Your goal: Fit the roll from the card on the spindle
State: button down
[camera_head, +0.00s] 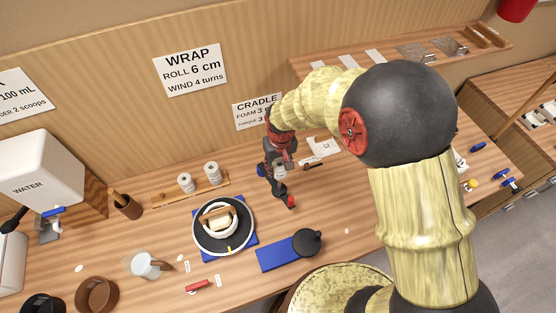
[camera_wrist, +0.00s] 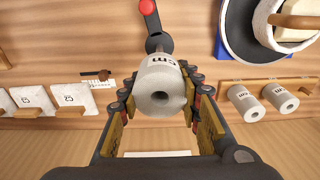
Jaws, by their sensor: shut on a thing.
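The card (camera_head: 190,70) on the back wall reads "WRAP, ROLL 6 cm, WIND 4 turns". My gripper (camera_head: 279,169) is over the bench, right of the round black turntable (camera_head: 238,238). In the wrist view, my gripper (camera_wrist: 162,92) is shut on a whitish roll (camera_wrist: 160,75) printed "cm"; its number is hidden. The roll's holed end faces the wrist camera. Beyond it is a dark crank-like arm (camera_wrist: 155,42) with a red knob, also visible below my gripper in the head view (camera_head: 281,188). I cannot tell whether this belongs to the spindle or whether the roll is on it.
Two other rolls (camera_head: 185,183) (camera_head: 212,173) stand on a wooden rack (camera_head: 190,193) to the left. A white bundle with a wooden strip (camera_head: 219,219) sits on the turntable. A blue block (camera_head: 277,257) with a dark round piece (camera_head: 307,242) lies in front. A red marker-like item (camera_head: 198,286) lies front left.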

aim_at(279, 184)
jog(key=shift+s, duration=0.1)
jog(key=shift+f+b, duration=1.95)
jog(key=shift+f, duration=0.95)
jog(key=shift+f, duration=0.15)
jog(key=shift+f+b, duration=1.7)
jog(key=shift+f, duration=0.7)
jog(key=shift+s+f, duration=0.1)
jog(key=shift+r+p, duration=1.45)
jog(key=shift+r, duration=1)
